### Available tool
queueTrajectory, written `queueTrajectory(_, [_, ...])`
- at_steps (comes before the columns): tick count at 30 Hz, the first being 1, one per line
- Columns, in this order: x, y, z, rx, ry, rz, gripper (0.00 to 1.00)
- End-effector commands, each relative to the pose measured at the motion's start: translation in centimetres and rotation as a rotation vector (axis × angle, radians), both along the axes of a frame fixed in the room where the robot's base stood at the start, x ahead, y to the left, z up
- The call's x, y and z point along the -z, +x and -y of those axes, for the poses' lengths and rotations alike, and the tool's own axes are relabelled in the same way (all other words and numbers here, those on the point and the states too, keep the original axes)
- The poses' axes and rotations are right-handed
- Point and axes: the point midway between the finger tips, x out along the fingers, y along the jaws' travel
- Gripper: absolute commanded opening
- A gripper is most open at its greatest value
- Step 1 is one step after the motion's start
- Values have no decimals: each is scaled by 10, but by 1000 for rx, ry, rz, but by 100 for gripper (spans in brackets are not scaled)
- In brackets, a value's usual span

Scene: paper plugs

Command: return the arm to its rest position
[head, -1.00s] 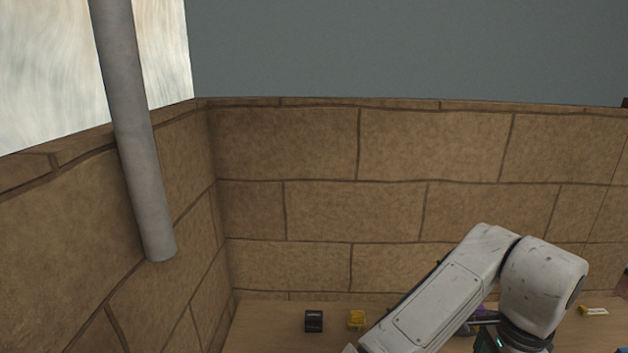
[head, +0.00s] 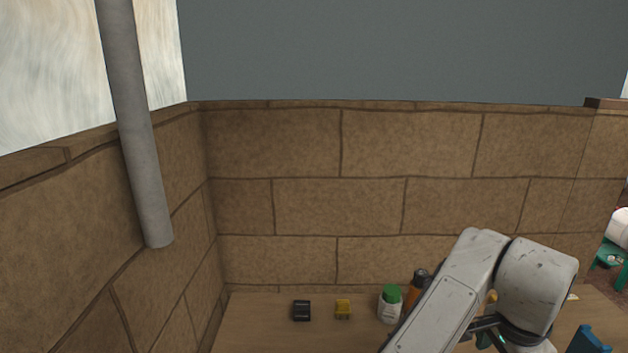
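My arm (head: 436,312) rises from the bottom edge in the right half of the head view, bends at a pale grey joint and folds downward over the table. The dark end part with my gripper (head: 488,332) is low beneath the bend, partly cut by the arm and the frame's bottom edge. Its fingers cannot be made out, so I cannot tell if it is open or holds anything.
A blue object (head: 588,341) is at lower right. A brick wall (head: 300,205) stands behind; a green stool (head: 607,256) is far right.

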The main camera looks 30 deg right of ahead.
Motion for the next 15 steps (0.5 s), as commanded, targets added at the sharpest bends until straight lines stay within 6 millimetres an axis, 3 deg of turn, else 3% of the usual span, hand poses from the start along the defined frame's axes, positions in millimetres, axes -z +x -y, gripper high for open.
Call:
queueTrajectory(10, [-5, 6, 41, -329, -274, -64, 97])
queueTrajectory(15, [8, 18, 43, -623, -390, -133, 97])
